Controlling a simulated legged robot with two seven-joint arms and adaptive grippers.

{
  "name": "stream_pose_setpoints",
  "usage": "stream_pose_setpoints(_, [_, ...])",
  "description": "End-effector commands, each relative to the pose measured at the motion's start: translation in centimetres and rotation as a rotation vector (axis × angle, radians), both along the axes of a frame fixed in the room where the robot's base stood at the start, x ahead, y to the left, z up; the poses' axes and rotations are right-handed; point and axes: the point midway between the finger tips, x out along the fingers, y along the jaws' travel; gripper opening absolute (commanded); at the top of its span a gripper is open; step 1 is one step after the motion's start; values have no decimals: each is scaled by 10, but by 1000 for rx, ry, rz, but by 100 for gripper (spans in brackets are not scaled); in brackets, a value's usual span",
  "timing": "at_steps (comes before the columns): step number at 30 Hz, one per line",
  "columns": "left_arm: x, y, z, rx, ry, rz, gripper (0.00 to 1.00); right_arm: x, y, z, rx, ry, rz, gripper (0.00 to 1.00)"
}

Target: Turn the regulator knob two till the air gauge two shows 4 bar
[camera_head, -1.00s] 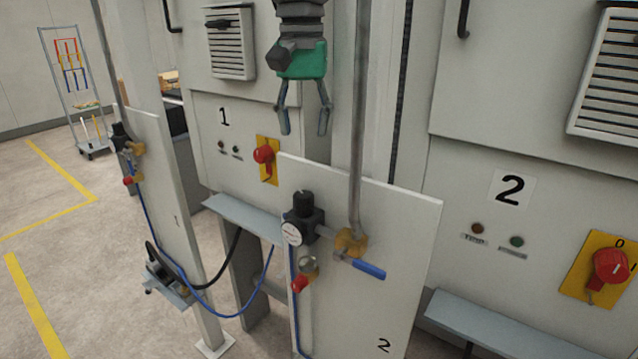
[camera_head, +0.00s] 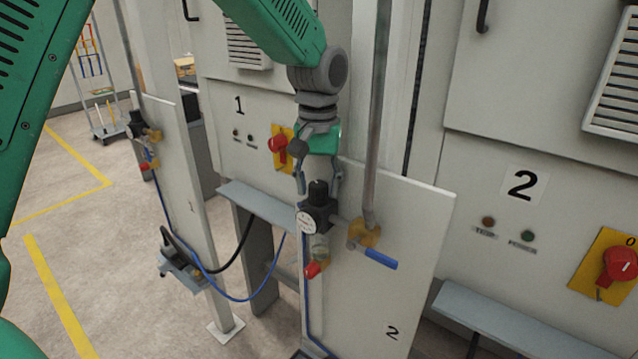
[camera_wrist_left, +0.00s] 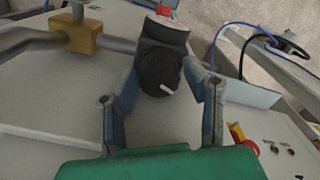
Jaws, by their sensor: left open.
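The black regulator knob two (camera_head: 318,190) sits on top of the regulator on the panel marked 2 (camera_head: 400,240). The knob also shows in the left wrist view (camera_wrist_left: 160,72), with a white mark on its face. The white round air gauge two (camera_head: 306,222) is on the regulator's front; its reading is too small to tell. My left gripper (camera_head: 319,188) points down over the knob, its open fingers on either side of it. In the left wrist view the fingers (camera_wrist_left: 165,95) stand apart from the knob's sides. My right gripper is not in view.
A vertical pipe (camera_head: 378,110) runs down to a brass valve (camera_head: 366,234) with a blue handle (camera_head: 380,259), right of the regulator. A red-tipped fitting (camera_head: 312,270) hangs below. Another panel with a regulator (camera_head: 138,124) stands at left. Red switches (camera_head: 620,264) are on the cabinets.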

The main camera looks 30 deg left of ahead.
Motion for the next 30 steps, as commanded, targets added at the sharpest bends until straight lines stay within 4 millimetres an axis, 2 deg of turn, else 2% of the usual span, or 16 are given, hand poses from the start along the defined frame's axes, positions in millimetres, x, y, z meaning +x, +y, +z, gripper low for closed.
stream_pose_setpoints(4, [0, 0, 0, 0, 0, 0, 40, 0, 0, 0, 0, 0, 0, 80])
stream_pose_setpoints(7, [-1, 0, 1, 0, 0, 0, 5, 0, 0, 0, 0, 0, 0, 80])
stream_pose_setpoints(8, [-1, 0, 1, 0, 0, 0, 3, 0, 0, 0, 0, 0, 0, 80])
stream_pose_setpoints(20, [-1, 0, 1, 0, 0, -55, 4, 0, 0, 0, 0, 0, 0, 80])
stream_pose_setpoints(30, [-1, 0, 1, -1, -1, -299, 4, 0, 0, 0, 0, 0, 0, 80])
